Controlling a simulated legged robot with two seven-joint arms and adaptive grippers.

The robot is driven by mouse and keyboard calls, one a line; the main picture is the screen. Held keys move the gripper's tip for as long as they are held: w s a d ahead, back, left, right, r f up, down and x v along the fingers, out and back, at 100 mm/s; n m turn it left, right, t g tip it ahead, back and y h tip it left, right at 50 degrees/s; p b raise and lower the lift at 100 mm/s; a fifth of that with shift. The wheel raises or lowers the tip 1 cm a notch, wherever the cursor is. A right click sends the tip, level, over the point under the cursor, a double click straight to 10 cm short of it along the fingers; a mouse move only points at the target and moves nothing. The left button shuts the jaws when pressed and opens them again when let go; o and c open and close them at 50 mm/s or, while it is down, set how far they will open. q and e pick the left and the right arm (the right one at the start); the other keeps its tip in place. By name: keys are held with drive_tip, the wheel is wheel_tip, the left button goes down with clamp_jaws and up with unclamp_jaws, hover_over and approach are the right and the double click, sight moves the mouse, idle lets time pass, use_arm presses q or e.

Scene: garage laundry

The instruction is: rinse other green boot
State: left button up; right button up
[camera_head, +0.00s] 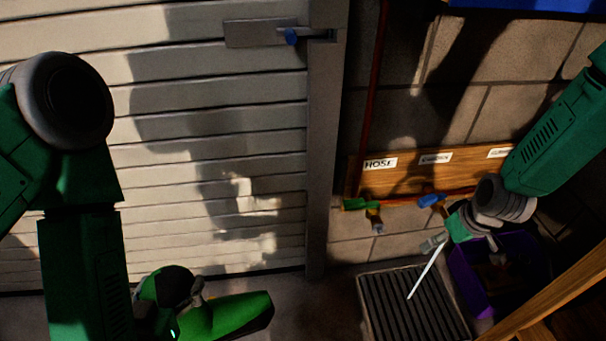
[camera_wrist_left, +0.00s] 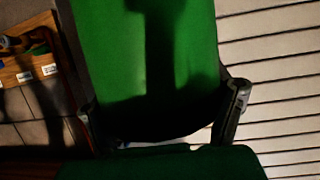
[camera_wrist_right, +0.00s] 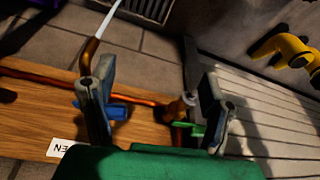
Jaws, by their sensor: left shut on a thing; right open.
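My left gripper (camera_head: 198,295) is shut on the green boot (camera_head: 235,315), at the bottom of the head view in front of the slatted door. The boot fills much of the left wrist view (camera_wrist_left: 150,60) between the fingers. My right gripper (camera_wrist_right: 155,95) is open at the tap row on the wall. The blue tap handle (camera_wrist_right: 112,110) shows between its fingers, close to the left one; I cannot tell whether they touch. A white stream, apparently water (camera_head: 425,272), runs from the copper spout (camera_wrist_right: 90,50) down toward the dark floor grate (camera_head: 385,305).
A wooden board (camera_head: 400,180) on the wall carries labels, one reading HOSE, above a green tap handle (camera_head: 358,204). A purple crate (camera_head: 470,295) stands right of the grate. A wooden beam (camera_head: 560,295) crosses the lower right. A yellow object (camera_wrist_right: 285,50) shows in the right wrist view.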

drive_tip(key=n+t, duration=0.1)
drive_tip(key=n, duration=0.1)
approach(430, 198)
use_arm(q)
wheel_tip(430, 198, down, 4)
drive_tip(key=b, duration=0.4)
drive_tip(key=shift+f, duration=0.1)
use_arm(e)
drive_tip(key=shift+y, duration=0.3)
drive_tip(key=x, duration=0.9)
drive_tip(key=shift+w+d+f, duration=0.15)
drive_tip(key=shift+d+f, duration=0.05)
drive_tip(key=shift+f, duration=0.15)
